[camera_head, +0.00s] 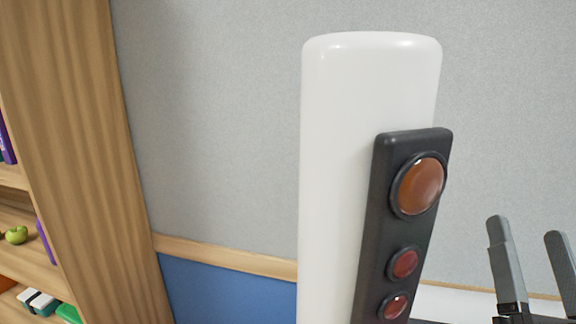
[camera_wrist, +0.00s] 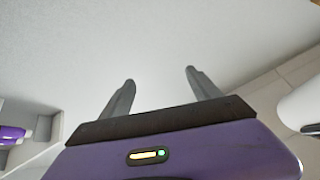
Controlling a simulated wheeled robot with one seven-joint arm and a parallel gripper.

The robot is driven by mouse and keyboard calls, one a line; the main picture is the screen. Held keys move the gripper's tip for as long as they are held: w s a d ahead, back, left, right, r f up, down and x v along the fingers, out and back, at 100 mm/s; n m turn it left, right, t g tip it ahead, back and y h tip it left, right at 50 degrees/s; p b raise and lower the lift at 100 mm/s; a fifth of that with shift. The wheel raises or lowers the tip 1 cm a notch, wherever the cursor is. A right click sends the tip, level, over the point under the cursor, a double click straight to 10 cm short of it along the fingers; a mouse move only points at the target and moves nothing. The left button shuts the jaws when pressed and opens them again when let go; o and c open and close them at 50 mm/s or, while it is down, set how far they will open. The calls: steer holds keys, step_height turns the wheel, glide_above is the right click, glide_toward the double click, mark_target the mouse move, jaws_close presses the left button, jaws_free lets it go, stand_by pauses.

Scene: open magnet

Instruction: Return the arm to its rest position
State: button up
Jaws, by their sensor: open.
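My gripper (camera_head: 525,231) shows at the lower right edge of the head view, with its two grey fingers pointing up and spread apart. In the wrist view my gripper (camera_wrist: 160,78) is open, with nothing between the fingers. A plain pale surface lies beyond the fingertips there. The fingers touch nothing that I can see. Most of my arm is outside the head view or hidden, so its full pose cannot be told.
A wooden bookcase (camera_head: 75,120) stands at the left, holding a green apple (camera_head: 16,235), purple items and small boxes. Behind is a grey wall (camera_head: 220,120) with a wooden rail (camera_head: 225,255) above a blue panel (camera_head: 230,293). No loose object shows near my fingers.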

steer(key=s+a+f+n+g+y, duration=0.2)
steer(key=s+a+f+g, duration=0.1)
steer(key=s+f, duration=0.6)
steer(key=s+a+f+n+g+y, duration=0.2)
steer(key=s+a+f+g, duration=0.1)
steer(key=s+f, duration=0.6)
steer(key=s+a+f+n+g+y, duration=0.2)
steer(key=s+a+f+g, duration=0.1)
steer(key=s+f, duration=0.6)
step_height(320, 180, down, 4)
steer(key=shift+s+f, duration=0.15)
steer(key=shift+s, duration=0.05)
